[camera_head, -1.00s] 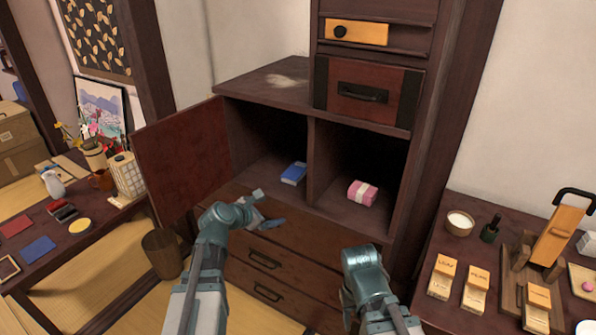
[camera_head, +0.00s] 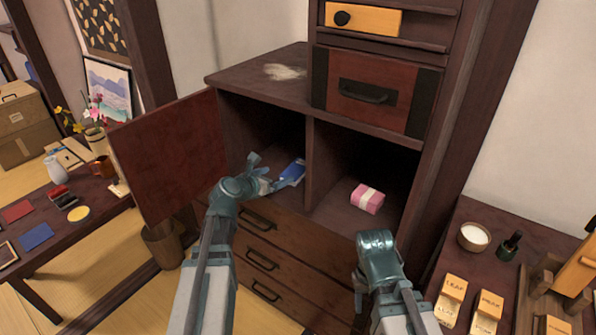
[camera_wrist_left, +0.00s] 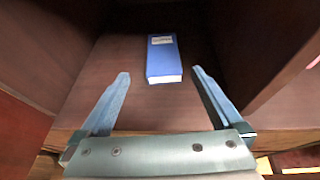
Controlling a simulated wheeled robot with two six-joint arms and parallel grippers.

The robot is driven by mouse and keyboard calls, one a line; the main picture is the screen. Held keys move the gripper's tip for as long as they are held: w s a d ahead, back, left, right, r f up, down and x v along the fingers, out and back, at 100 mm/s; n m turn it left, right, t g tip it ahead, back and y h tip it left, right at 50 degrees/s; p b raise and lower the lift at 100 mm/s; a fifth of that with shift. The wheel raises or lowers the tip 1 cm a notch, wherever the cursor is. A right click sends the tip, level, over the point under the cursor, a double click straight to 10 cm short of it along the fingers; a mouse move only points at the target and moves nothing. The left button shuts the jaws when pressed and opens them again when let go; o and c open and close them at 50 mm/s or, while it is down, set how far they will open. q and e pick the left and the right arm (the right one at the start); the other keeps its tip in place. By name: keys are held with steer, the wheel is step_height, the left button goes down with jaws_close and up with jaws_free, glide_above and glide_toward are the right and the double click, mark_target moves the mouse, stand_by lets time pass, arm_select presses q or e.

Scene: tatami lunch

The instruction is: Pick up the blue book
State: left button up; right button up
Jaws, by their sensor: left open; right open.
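The blue book (camera_head: 297,168) lies flat on the floor of the left cabinet compartment, near its front. It also shows in the left wrist view (camera_wrist_left: 163,58), with a pale label on top. My left gripper (camera_head: 270,172) is open and empty at the compartment's opening, just in front of the book. In the left wrist view its two fingers (camera_wrist_left: 160,98) are spread wide, with the book ahead between their lines and not touched. My right gripper (camera_head: 374,265) is low in front of the drawers, its fingertips hidden behind its wrist.
A red door (camera_head: 165,155) stands open on the left. A divider (camera_head: 309,165) separates the compartment from the right one, which holds a pink bundle (camera_head: 367,198). Drawers (camera_head: 290,255) lie below. Low tables (camera_head: 75,225) stand left and right (camera_head: 470,255).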

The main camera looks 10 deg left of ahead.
mark_target(296, 169)
arm_select(q)
steer(key=b+x, duration=0.2)
steer(key=x, duration=0.5)
steer(key=shift+w+f+b, duration=0.2)
steer(key=shift+b, duration=0.2)
steer(key=shift+w+d, duration=0.15)
steer(key=shift+w, duration=0.25)
steer(key=b+x, duration=0.2)
steer(key=x, duration=0.3)
steer(key=shift+d+f, duration=0.2)
steer(key=shift+f, duration=0.05)
steer(key=shift+s+r, duration=0.1)
steer(key=c, duration=1.3)
